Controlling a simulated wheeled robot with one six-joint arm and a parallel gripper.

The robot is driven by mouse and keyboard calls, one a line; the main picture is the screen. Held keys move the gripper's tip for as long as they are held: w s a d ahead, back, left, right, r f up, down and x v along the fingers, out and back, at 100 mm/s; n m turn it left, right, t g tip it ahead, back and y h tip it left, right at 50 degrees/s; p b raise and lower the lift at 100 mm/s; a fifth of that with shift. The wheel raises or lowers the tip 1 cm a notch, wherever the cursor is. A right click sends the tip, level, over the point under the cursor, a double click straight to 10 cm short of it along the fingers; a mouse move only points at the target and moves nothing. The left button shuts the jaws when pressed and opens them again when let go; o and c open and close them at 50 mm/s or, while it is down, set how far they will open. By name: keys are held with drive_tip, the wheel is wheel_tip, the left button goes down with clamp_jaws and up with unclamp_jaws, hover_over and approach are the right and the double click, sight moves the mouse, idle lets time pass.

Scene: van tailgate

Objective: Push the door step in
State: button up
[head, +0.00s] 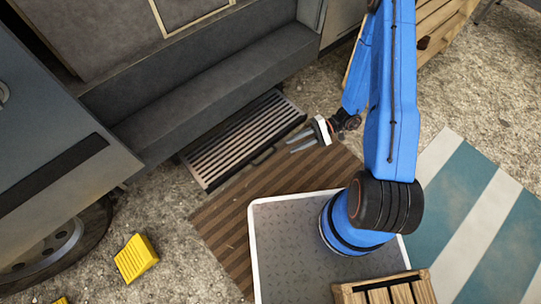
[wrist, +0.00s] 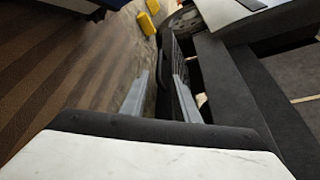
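The door step (head: 245,138), a slatted metal panel in a dark frame, sticks out from under the van's sill in the head view. A small dark handle (head: 264,157) is on its outer edge. My gripper (head: 290,146) is at the right end of the step, close to its outer corner, with its two grey fingers apart and pointing left. In the wrist view the step (wrist: 177,58) is seen steeply along its length, beyond the fingers of my gripper (wrist: 160,95). A dark edge shows between the fingers; I cannot tell whether they touch it. Nothing is visibly held.
The van's grey sill (head: 215,85) runs above the step. A brown striped mat (head: 275,200) lies in front of it. A yellow wheel chock (head: 136,258) sits near the van's wheel (head: 50,250). A wooden crate (head: 385,290) is at the bottom, and a blue-white mat (head: 470,225) lies right.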

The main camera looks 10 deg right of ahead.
sight(268, 157)
drive_tip(key=x, duration=1.1)
drive_tip(key=shift+s+a+f, duration=0.1)
drive_tip(key=shift+s+a, duration=0.05)
drive_tip(key=shift+a, duration=0.2)
clamp_jaws()
